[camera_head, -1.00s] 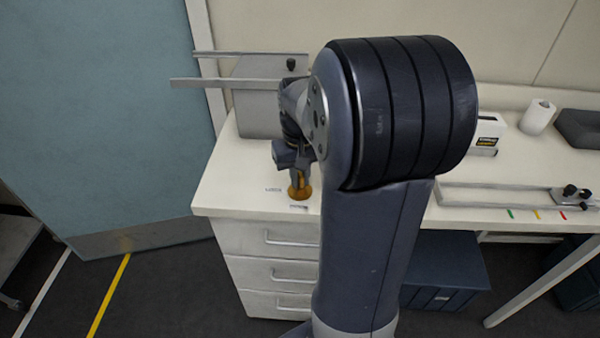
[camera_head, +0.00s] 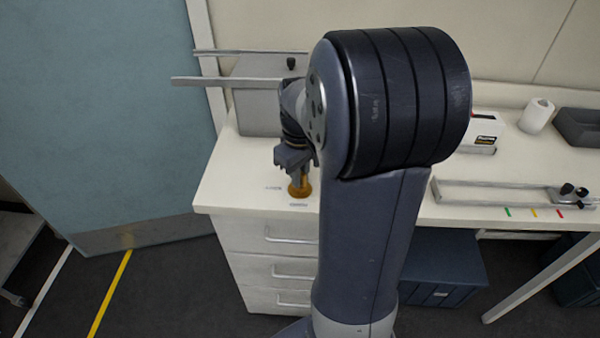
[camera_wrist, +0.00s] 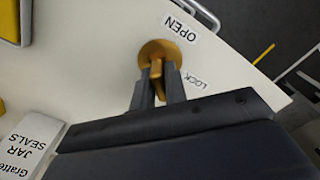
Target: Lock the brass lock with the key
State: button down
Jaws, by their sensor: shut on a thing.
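The brass lock (camera_wrist: 151,47) is a round golden disc on the white counter, near its front left corner. It also shows under my gripper in the head view (camera_head: 300,192). A brass-coloured key (camera_wrist: 156,68) stands at the lock, between my two fingers. My gripper (camera_wrist: 158,82) is shut on the key, right over the lock; in the head view my gripper (camera_head: 298,172) points down. An OPEN label (camera_wrist: 180,28) and a LOCK label (camera_wrist: 194,79) lie on the counter beside the disc. The fingers hide how deep the key sits.
A grey box (camera_head: 256,110) with metal rails stands behind my gripper. A white box labelled JAR SEALS (camera_wrist: 35,145) is near in the wrist view. A rail fixture (camera_head: 500,194), a white roll (camera_head: 537,116) and a dark tray (camera_head: 580,127) are to the right.

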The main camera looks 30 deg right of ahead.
jog(key=shift+s+f, duration=0.15)
jog(key=shift+f, duration=0.05)
jog(key=n+p, duration=0.1)
jog(key=n, duration=0.3)
jog(key=shift+n, duration=0.4)
jog(key=n+p, duration=0.1)
jog(key=n, duration=0.3)
jog(key=c, duration=1.3)
grip_release()
jog(key=shift+c, duration=0.2)
notch_tip(320, 180, up, 11)
jog(key=shift+f, duration=0.1)
